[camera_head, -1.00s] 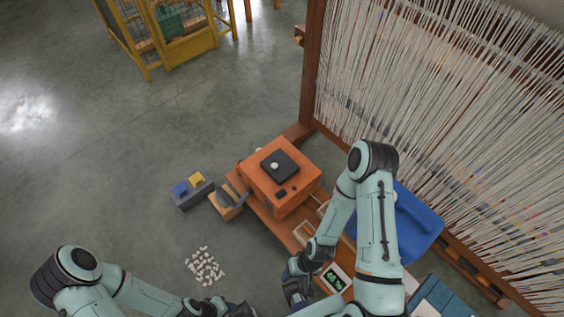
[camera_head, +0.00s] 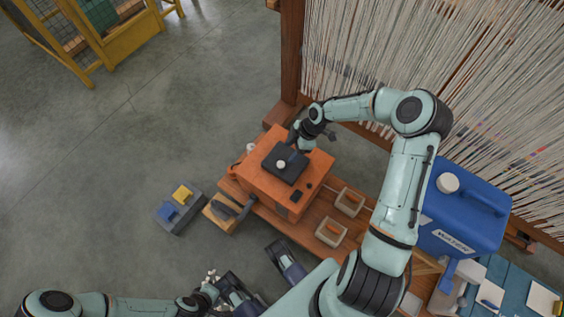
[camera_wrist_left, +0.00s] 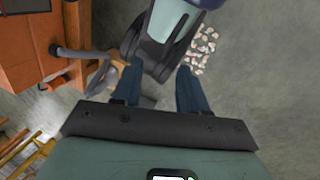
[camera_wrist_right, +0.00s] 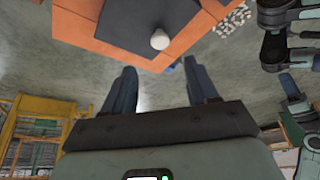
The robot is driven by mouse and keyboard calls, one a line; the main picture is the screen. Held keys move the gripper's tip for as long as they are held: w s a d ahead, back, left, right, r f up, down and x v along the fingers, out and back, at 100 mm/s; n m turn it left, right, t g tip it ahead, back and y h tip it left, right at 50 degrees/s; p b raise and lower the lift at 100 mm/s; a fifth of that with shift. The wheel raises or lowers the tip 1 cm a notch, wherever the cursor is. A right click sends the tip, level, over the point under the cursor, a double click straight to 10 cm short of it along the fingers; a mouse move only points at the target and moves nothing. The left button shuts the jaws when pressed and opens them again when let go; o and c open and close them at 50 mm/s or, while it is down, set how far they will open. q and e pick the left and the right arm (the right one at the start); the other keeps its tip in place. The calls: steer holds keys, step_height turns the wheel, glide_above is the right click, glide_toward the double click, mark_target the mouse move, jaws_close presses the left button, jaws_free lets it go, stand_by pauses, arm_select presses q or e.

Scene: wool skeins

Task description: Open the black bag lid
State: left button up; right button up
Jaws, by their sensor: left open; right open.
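A flat black lid (camera_head: 287,158) with a white knob (camera_head: 281,164) lies closed on top of an orange box (camera_head: 262,184). No separate black bag can be made out. My right gripper (camera_head: 295,143) is open and empty by the lid's far edge. In the right wrist view the lid (camera_wrist_right: 135,22) and knob (camera_wrist_right: 160,40) show just beyond the two spread fingers (camera_wrist_right: 161,78), apart from them. My left gripper (camera_wrist_left: 158,82) is open and empty, low over the floor, away from the lid.
The orange box stands on a wooden bench (camera_head: 262,217) with small trays (camera_head: 331,232). A blue canister (camera_head: 460,215) stands to the right and a loom with pale threads (camera_head: 440,70) behind. A grey caddy (camera_head: 178,212) is on the floor at left.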

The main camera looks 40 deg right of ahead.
mark_target(281, 164)
steer(key=b+x, duration=0.2)
steer(key=x, duration=0.7)
steer(key=shift+a+f+b, duration=0.1)
steer(key=shift+b, duration=0.2)
arm_select(q)
steer(key=w+a+f+t, duration=0.1)
steer(key=w+a+f, duration=0.1)
steer(key=w+f, duration=0.1)
steer(key=shift+w+a+f+t+y, duration=0.15)
steer(key=shift+w+f+t+y, duration=0.2)
steer(key=shift+w, duration=0.5)
steer(key=shift+r, duration=0.1)
arm_select(e)
jaws_close()
